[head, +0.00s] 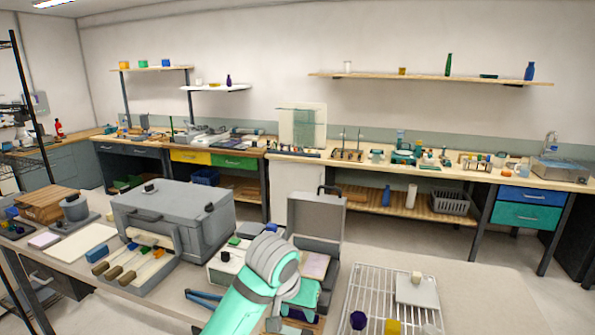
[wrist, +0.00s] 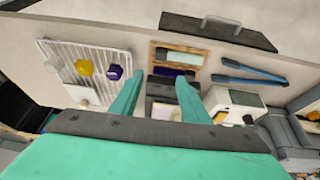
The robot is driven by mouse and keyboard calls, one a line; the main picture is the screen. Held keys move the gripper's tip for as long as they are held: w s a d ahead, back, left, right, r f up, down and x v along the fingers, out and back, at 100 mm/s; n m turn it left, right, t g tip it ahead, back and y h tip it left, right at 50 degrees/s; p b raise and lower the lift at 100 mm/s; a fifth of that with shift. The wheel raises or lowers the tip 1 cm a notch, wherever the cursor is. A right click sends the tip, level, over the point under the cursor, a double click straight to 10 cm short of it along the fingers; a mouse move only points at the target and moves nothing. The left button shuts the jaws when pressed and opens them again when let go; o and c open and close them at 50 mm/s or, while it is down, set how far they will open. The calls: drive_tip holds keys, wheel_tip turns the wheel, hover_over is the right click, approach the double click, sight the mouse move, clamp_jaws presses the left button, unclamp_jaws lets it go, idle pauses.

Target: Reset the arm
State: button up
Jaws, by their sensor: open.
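My teal arm (head: 250,295) reaches up from the bottom of the head view and bends down over the near bench, beside the open grey case (head: 318,215). My gripper (wrist: 160,76) shows in the wrist view with its two teal fingers apart and nothing seen between them. It points down over the bench, above the area by a wooden tray (wrist: 155,52). In the head view the fingers are mostly hidden by the wrist.
A white wire rack (head: 372,285) holds a dark purple piece (head: 358,320) and a yellow piece (head: 393,327). A large grey box (head: 170,215) stands to the left. Blue tongs (wrist: 250,72) lie right of the tray. The bench right of the rack is clear.

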drive_tip(key=d+f+n+t+h, duration=0.2)
drive_tip(key=d+f+t+h, duration=0.35)
drive_tip(key=d, duration=0.95)
drive_tip(key=s+d+f+n+t, duration=0.1)
drive_tip(key=s+f+n+t, duration=0.25)
drive_tip(key=s+f, duration=0.45)
drive_tip(key=s+a+f+n+y, duration=0.1)
drive_tip(key=s+a+f+y, duration=0.1)
drive_tip(key=s+a+f, duration=0.3)
drive_tip(key=s+a+f+n+t+y, duration=0.1)
drive_tip(key=s+f+y, duration=0.15)
drive_tip(key=s, duration=0.45)
drive_tip(key=s+a+f+n+y, duration=0.1)
drive_tip(key=s+a+f, duration=0.1)
drive_tip(key=s+f, duration=0.3)
drive_tip(key=s+a+r+m+y, duration=0.1)
drive_tip(key=s+a+r+m, duration=0.1)
drive_tip(key=s, duration=0.7)
drive_tip(key=s+a+r+m+t, duration=0.1)
drive_tip(key=s+a+r+m, duration=0.2)
drive_tip(key=s, duration=0.6)
drive_tip(key=a+r, duration=0.1)
drive_tip(key=a, duration=0.1)
drive_tip(key=shift+s+a+y, duration=0.3)
drive_tip(key=shift+a+y, duration=0.1)
drive_tip(key=shift+r, duration=0.1)
